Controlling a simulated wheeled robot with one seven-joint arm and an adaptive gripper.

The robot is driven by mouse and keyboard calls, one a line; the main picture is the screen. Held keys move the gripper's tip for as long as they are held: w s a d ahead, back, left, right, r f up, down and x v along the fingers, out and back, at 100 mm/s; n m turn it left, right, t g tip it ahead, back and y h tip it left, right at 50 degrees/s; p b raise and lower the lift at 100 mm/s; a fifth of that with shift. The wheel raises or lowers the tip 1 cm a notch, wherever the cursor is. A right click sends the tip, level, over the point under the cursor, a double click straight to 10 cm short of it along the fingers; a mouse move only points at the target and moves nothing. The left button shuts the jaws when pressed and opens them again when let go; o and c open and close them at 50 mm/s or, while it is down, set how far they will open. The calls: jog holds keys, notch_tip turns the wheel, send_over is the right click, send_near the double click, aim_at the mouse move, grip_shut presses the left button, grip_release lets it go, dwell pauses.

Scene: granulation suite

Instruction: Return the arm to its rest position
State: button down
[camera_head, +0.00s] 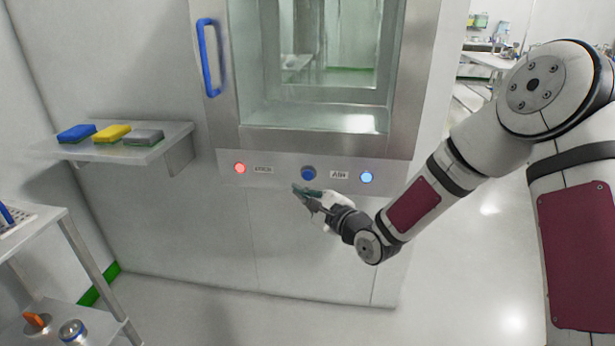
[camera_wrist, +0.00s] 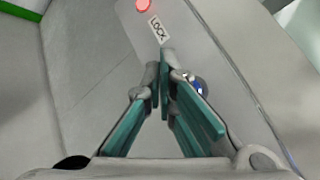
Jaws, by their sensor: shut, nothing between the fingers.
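My gripper (camera_head: 298,190) is at the end of my outstretched arm, in front of the lower panel of a pass-through hatch. Its fingers are shut with nothing between them. In the wrist view the teal fingers of my gripper (camera_wrist: 165,62) meet at their tips, close to the panel. A blue button (camera_head: 308,173) sits just beyond and right of the fingertips in the head view. In the wrist view the blue button (camera_wrist: 198,86) is partly hidden behind the right finger. I cannot tell whether the fingertips touch the panel.
The panel also has a red light (camera_head: 240,168) and a light-blue light (camera_head: 367,177). The hatch has a blue handle (camera_head: 208,58). A wall shelf (camera_head: 150,152) with blue, yellow and grey blocks stands left. A metal cart (camera_head: 75,240) is lower left. Open floor lies right.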

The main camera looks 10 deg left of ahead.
jog(key=s+d+r+n+g+h, duration=0.2)
jog(key=s+d+r+n+h, duration=0.35)
jog(key=d, duration=0.55)
jog(key=s+d+r+n+g+h, duration=0.25)
jog(key=s+d+n+h, duration=0.3)
jog(key=s+d, duration=0.45)
jog(key=s+d+r+n+g, duration=0.1)
jog(key=s+d+n+g, duration=0.1)
jog(key=s, duration=0.9)
jog(key=s+d+r+n+g+h, duration=0.1)
jog(key=s+d+n+g, duration=0.15)
jog(key=s, duration=0.75)
jog(key=s+d+r+n+g, duration=0.1)
jog(key=s+d+n+g, duration=0.15)
jog(key=s, duration=0.85)
notch_tip(320, 180, up, 20)
jog(key=t+p, duration=0.3)
jog(key=p, duration=1.5)
jog(key=shift+w+m+p, duration=0.3)
jog(key=shift+w, duration=0.1)
jog(key=shift+f, duration=0.1)
